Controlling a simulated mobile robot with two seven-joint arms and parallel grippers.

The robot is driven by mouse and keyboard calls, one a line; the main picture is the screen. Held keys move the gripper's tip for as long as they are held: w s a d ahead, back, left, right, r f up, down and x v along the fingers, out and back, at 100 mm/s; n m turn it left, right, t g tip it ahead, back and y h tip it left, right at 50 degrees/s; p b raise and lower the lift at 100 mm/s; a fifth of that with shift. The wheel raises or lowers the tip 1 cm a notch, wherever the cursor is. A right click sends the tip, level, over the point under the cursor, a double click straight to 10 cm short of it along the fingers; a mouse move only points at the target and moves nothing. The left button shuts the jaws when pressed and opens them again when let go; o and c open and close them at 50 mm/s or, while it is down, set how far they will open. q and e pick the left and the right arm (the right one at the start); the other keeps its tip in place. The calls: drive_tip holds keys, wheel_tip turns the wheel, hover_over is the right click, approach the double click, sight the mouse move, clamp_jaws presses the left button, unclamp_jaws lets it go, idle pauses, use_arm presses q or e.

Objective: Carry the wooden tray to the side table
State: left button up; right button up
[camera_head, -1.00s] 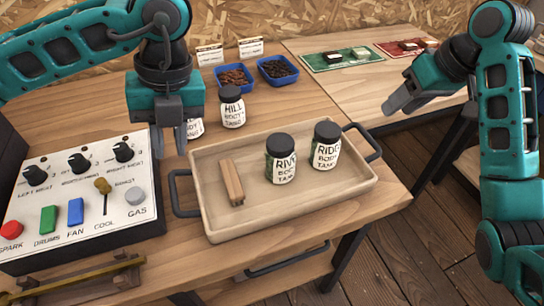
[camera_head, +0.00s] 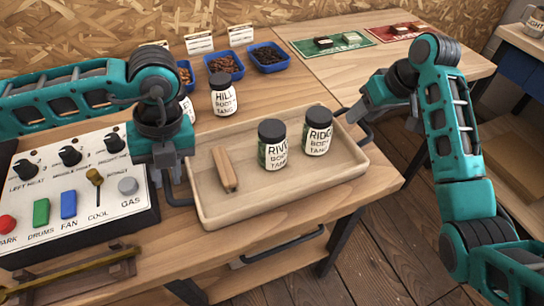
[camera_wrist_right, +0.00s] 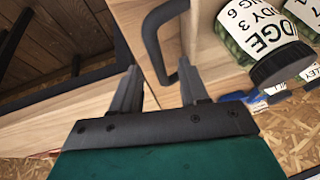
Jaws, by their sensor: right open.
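The wooden tray (camera_head: 285,205) lies on the front of the wooden workbench. It holds two dark-lidded jars, RIV (camera_head: 272,148) and RIDGE (camera_head: 318,135), and a small wooden block (camera_head: 224,169). My left gripper (camera_head: 166,188) points down at the tray's left black handle (camera_head: 187,200); its fingers are partly hidden, so I cannot tell its opening. My right gripper (camera_head: 356,112) is open beside the right black handle (camera_head: 366,130). In the right wrist view, this handle (camera_wrist_right: 150,30) lies just beyond and between the open fingertips (camera_wrist_right: 160,82), not clasped.
A control panel (camera_head: 75,190) with knobs and coloured buttons stands left of the tray. The HILL jar (camera_head: 223,97) and blue bean trays (camera_head: 270,58) are behind. Another table with green (camera_head: 330,43) and red (camera_head: 396,30) mats adjoins at back right. Floor (camera_head: 390,235) shows at right.

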sight(167, 181)
use_arm(q)
drive_tip(key=shift+x, duration=1.55)
use_arm(e)
drive_tip(key=shift+x, duration=1.5)
use_arm(q)
drive_tip(key=shift+c, duration=0.5)
use_arm(e)
drive_tip(key=shift+c, duration=0.3)
use_arm(q)
drive_tip(key=c, duration=0.3)
use_arm(e)
drive_tip(key=c, duration=0.3)
use_arm(q)
clamp_jaws()
use_arm(e)
clamp_jaws()
use_arm(q)
drive_tip(key=shift+r, duration=0.1)
